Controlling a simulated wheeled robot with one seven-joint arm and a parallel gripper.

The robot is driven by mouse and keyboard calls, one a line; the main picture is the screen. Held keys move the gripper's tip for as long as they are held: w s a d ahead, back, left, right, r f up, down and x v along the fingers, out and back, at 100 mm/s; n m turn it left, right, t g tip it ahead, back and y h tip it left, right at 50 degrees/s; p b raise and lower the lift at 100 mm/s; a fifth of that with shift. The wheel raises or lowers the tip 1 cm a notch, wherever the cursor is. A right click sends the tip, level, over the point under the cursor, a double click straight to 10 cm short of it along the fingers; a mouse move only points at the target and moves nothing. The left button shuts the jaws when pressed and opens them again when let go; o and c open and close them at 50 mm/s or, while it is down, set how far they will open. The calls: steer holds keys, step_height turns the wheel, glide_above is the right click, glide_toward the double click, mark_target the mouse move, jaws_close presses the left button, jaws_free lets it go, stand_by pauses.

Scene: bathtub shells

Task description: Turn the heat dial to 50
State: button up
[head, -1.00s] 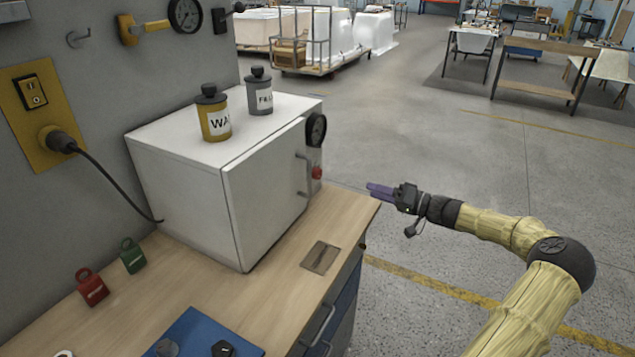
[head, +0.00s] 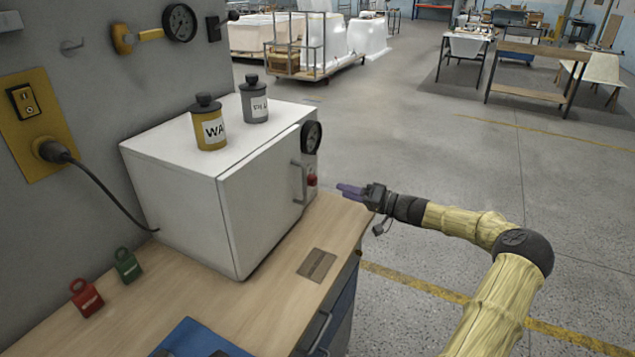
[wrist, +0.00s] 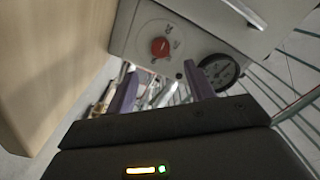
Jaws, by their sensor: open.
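The heat dial (head: 312,180) is a small red knob low on the front panel of the white oven (head: 262,195), below a black round gauge (head: 311,137). In the wrist view the red dial (wrist: 160,46) sits on a pale round plate with small marks around it, too blurred to read. My gripper (head: 350,191) has purple fingers pointing left at the panel, a short way right of the dial and apart from it. In the wrist view my gripper (wrist: 161,85) is open and empty, with the dial beyond and between its fingers.
The oven handle (head: 300,183) is just left of the dial. The gauge (wrist: 219,71) shows beyond the right finger in the wrist view. The wooden bench (head: 285,270) edge lies below my gripper. Two canisters (head: 209,125) stand on the oven.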

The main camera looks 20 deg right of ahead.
mark_target(315, 182)
steer(key=p+x, duration=0.1)
steer(key=x, duration=0.9)
steer(key=c, duration=1)
